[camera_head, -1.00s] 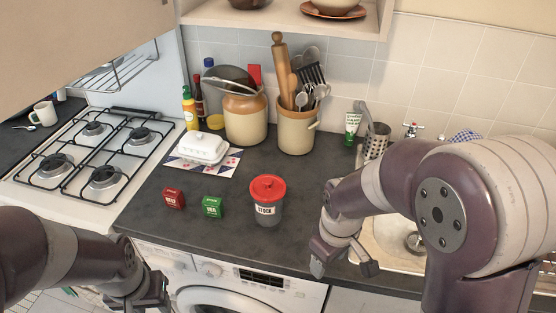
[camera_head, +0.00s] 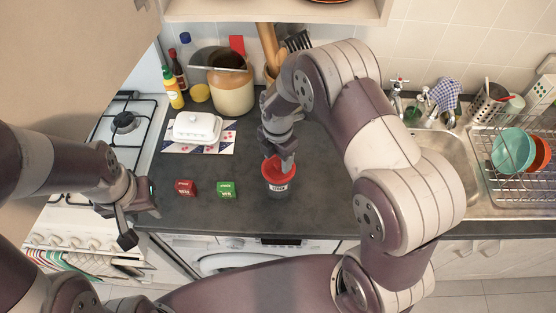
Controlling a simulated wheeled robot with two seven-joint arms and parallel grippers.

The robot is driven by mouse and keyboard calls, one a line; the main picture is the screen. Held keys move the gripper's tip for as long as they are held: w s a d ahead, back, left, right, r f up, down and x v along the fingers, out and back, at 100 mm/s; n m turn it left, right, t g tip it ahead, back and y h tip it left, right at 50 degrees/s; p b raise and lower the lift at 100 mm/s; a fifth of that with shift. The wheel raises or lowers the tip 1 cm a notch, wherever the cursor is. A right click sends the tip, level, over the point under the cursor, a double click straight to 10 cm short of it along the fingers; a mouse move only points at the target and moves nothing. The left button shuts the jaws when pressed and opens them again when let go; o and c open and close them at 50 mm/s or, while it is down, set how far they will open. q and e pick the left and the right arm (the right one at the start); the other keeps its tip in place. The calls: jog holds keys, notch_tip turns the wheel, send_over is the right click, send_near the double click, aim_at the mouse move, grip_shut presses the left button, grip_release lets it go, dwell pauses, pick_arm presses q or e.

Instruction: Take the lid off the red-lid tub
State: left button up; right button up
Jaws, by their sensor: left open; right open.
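The tub (camera_head: 278,187) stands upright on the dark counter, with its label facing front. Its red lid (camera_head: 270,173) sits on top, partly hidden by my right gripper (camera_head: 279,162). The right gripper points down from above, with its fingers at the lid. It is open; I cannot tell whether a finger touches the lid. My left gripper (camera_head: 140,227) is open and empty near the counter's front left edge, away from the tub.
A red box (camera_head: 185,188) and a green box (camera_head: 226,189) stand left of the tub. A white butter dish (camera_head: 196,127) lies behind them. A stoneware jar (camera_head: 231,88) stands further back. The sink and a dish rack (camera_head: 508,160) are at the right.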

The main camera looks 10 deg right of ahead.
jog(key=shift+f, duration=0.9)
jog(key=shift+s+d, duration=0.1)
jog(key=shift+d, duration=0.05)
jog(key=c, duration=1)
grip_shut()
pick_arm(q)
jog(key=shift+r, duration=0.35)
